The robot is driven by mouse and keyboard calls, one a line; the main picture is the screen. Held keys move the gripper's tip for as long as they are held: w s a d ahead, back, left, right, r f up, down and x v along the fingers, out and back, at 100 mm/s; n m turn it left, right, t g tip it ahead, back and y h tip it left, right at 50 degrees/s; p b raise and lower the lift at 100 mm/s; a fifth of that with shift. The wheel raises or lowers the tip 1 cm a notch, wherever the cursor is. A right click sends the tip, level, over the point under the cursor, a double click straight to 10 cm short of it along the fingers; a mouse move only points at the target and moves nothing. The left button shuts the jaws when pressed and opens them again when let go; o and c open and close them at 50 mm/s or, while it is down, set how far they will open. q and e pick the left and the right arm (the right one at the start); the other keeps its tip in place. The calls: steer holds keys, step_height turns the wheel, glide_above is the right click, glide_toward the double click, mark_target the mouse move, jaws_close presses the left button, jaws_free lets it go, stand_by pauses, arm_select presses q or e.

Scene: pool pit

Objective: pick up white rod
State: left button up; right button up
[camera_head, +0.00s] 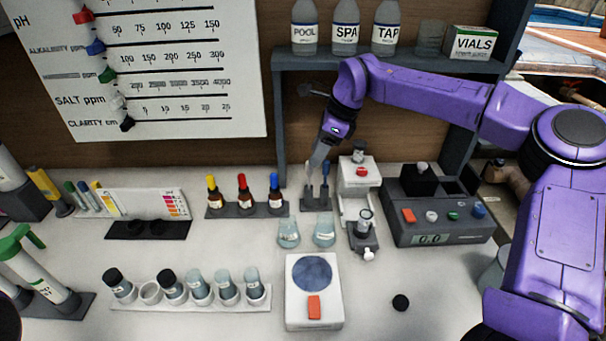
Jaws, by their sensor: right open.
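A small dark holder (315,200) stands on the bench near the middle, to the right of the dropper bottles. A thin pale rod (308,175), apparently the white one, stands upright in it, beside a blue-tipped rod (325,170). My right gripper (313,170) reaches down from above at the holder, with its fingers close to the rod tops. It is open; whether a finger touches a rod cannot be told, and the fingers partly cover the rods. My left gripper is not in view.
Dropper bottles (243,193) stand left of the holder, two small flasks (289,233) in front, and a white stand (360,185) and grey meter (440,215) to the right. A shelf (400,65) with bottles hangs above. The front right bench is mostly clear.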

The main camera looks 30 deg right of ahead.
steer(key=p, duration=0.2)
glide_above(309, 184)
steer(key=f, duration=0.4)
steer(key=shift+w+d, duration=0.3)
steer(key=shift+w, duration=0.05)
steer(key=shift+a+f, duration=0.25)
steer(key=shift+a, duration=0.05)
steer(key=shift+d, duration=0.15)
steer(key=c, duration=0.9)
steer(key=shift+r+b, duration=0.15)
steer(key=shift+b, duration=0.15)
